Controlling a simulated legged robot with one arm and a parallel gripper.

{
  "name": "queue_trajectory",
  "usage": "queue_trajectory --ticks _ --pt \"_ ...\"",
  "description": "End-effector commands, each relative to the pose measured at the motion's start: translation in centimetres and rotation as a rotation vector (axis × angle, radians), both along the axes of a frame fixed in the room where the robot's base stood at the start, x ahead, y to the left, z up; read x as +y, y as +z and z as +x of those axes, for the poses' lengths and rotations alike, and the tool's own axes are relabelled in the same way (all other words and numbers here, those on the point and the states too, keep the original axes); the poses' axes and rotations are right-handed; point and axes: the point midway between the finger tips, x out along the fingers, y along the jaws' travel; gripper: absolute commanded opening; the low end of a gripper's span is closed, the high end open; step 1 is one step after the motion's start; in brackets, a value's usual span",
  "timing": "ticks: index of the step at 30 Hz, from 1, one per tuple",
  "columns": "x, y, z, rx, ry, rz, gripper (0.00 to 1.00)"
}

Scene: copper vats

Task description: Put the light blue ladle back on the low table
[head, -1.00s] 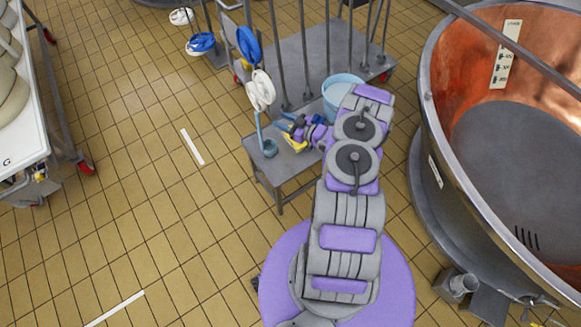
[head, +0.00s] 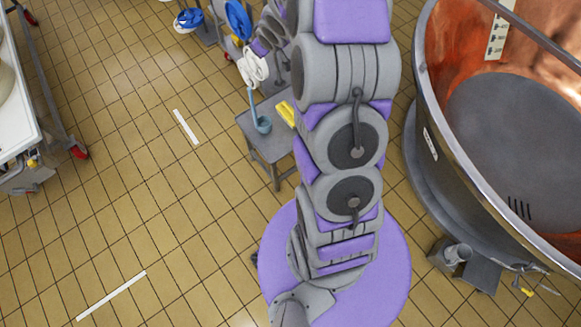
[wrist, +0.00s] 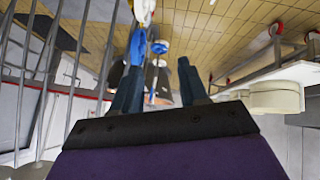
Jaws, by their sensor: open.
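The light blue ladle (head: 262,125) is at the left edge of the low grey table (head: 270,147) in the head view. Its cup is toward me and its thin handle points up and away. I cannot tell whether it lies flat or leans. In the wrist view my gripper (wrist: 161,66) is open with nothing between its two dark fingers.
A yellow item (head: 286,113) lies on the low table. White (head: 253,66) and blue (head: 238,20) hose coils hang behind it. A big copper vat (head: 450,150) stands at right, a white-topped table (head: 15,110) at left. Tiled floor between is free.

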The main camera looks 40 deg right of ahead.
Motion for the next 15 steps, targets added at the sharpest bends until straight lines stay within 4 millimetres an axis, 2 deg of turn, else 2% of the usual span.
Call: queue_trajectory --ticks 1,8,11,15 --pt "0.9 1.7 -1.0 0.025 -0.018 -0.008 0.43" --pt "4.5 6.2 -8.2 0.191 -0.118 -0.01 0.43" --pt "6.3 8.0 -11.9 0.262 -0.157 -0.002 0.43" --pt "9.0 9.9 -17.8 0.37 -0.207 0.02 0.43"
